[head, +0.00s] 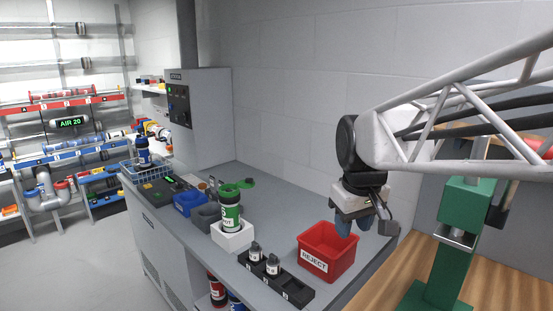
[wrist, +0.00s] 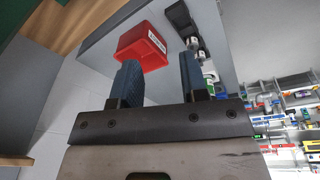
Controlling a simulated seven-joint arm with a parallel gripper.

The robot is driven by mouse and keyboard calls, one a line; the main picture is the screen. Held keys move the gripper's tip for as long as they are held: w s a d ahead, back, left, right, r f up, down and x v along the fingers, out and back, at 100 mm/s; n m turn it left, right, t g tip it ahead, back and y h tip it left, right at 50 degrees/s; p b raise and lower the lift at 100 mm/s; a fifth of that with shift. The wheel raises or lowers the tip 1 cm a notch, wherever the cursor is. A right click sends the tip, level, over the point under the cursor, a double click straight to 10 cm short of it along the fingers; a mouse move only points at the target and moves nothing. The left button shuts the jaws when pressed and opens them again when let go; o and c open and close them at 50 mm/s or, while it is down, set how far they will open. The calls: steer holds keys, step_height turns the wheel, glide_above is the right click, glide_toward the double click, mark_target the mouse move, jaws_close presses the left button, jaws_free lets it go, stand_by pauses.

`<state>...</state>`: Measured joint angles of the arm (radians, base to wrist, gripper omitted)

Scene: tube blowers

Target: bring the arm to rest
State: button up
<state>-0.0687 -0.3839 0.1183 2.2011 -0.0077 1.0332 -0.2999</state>
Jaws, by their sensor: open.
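My gripper (head: 352,224) hangs from my white truss arm above the right part of the grey counter (head: 205,262), near the red REJECT bin (head: 327,250). In the wrist view my gripper (wrist: 162,80) has its two blue fingers apart, with nothing between them. The red bin also shows beyond the fingertips in the wrist view (wrist: 143,47). In the head view the bin looks empty, though part of its inside is hidden.
A black rack (head: 275,280) with small bottles stands left of the bin. A green-and-white canister (head: 230,212) stands in a white holder. Blue (head: 189,203) and grey bins sit farther left. A green press (head: 458,220) stands on a wooden bench at right.

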steer(key=s+d+f+m, duration=0.1)
steer(key=s+f, duration=0.3)
steer(key=s, duration=0.4)
steer(key=s+d+f+m, duration=0.2)
steer(key=s+f+m, duration=0.1)
steer(key=s, duration=0.5)
steer(key=shift+s+d+f+t, duration=0.25)
steer(key=shift+s+f+t, duration=0.1)
steer(key=shift+f, duration=0.45)
